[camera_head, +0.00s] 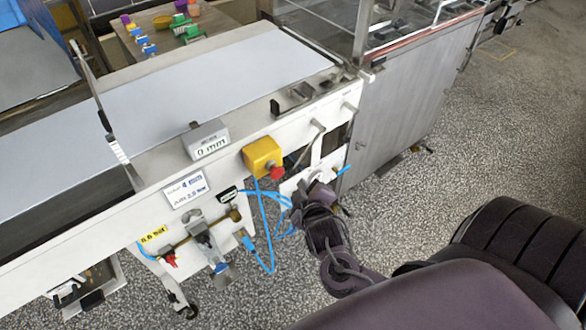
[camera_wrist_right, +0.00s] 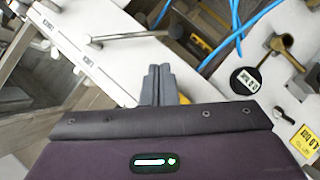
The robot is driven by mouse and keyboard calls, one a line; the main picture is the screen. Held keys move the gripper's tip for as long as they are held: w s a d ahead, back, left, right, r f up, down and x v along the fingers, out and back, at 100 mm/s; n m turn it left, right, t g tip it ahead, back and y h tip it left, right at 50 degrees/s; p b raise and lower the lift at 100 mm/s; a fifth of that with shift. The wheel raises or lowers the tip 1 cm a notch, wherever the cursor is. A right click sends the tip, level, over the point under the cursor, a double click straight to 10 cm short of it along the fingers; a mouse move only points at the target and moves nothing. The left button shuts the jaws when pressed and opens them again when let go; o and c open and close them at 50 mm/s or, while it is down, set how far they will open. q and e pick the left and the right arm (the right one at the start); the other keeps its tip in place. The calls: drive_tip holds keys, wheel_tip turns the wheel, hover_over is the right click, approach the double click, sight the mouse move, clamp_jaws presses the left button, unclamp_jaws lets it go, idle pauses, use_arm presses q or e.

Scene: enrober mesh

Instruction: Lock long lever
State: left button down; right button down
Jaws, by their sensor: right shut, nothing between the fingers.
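A long metal lever (camera_head: 305,147) with a rounded end sticks out from the front of the white conveyor frame, right of the yellow emergency-stop box. In the right wrist view a grey rod that looks like this lever (camera_wrist_right: 130,36) runs across above the fingertips. My right gripper (camera_head: 312,190) is below and slightly right of the lever. Its fingers are shut together and empty in the right wrist view (camera_wrist_right: 158,72). A gap shows between fingertips and rod there; the depth between them is unclear. My left gripper is not in view.
The yellow box with a red button (camera_head: 263,158) is left of the lever. Blue hoses (camera_head: 266,232) hang near my right gripper. A brass valve (camera_head: 234,214) is farther left. A grey steel cabinet (camera_head: 395,125) stands at right. The speckled floor in front is clear.

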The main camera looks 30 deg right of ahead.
drive_tip(key=x, duration=1)
drive_tip(key=shift+p, duration=0.3)
drive_tip(key=shift+f, duration=0.15)
